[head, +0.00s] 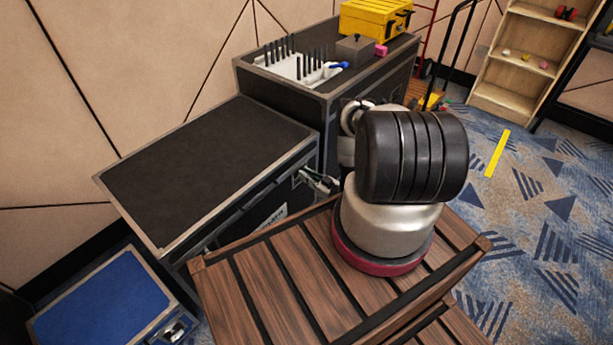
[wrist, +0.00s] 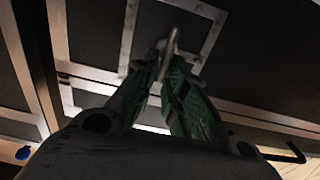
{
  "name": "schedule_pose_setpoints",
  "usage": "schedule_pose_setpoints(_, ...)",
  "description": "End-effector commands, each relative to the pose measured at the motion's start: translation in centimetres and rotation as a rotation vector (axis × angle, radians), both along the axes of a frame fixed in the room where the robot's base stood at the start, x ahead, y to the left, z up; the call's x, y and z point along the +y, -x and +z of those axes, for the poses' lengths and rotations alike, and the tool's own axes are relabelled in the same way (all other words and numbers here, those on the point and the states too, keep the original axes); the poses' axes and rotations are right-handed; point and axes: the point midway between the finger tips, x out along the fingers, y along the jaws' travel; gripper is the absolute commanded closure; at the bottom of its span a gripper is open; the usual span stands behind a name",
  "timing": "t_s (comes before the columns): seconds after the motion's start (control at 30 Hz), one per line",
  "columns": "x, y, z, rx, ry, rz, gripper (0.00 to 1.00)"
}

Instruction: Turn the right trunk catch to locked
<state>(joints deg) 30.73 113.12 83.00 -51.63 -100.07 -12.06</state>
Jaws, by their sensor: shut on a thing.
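A black trunk (head: 205,165) with silver edges stands left of centre in the head view. My gripper (head: 318,182) is at its front face, near the right end. In the wrist view, my gripper (wrist: 163,75) has its green-lined fingers closed around a small metal catch (wrist: 171,45). The catch stands out from a dark panel with silver framing. Its lower part is hidden between the fingers, and its exact turn angle cannot be told. In the head view the catch is mostly hidden by the fingers.
A wooden slatted surface (head: 285,285) lies in front of the trunk. A blue case (head: 100,305) is at lower left. A taller black case (head: 370,75) behind carries a yellow toolbox (head: 375,18) and a white rack (head: 295,66). Patterned carpet (head: 540,250) is open at right.

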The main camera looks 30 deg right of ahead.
Motion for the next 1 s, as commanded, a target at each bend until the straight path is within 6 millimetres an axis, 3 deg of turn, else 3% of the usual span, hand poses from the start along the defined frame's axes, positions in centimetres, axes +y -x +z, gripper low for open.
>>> schedule_pose_setpoints(0.37,-0.3,-0.6,0.3,0.046,-0.147,0.009,1.00)
schedule_pose_setpoints(1.0,-1.6,-1.2,-0.2,0.248,-0.703,0.012,1.00)
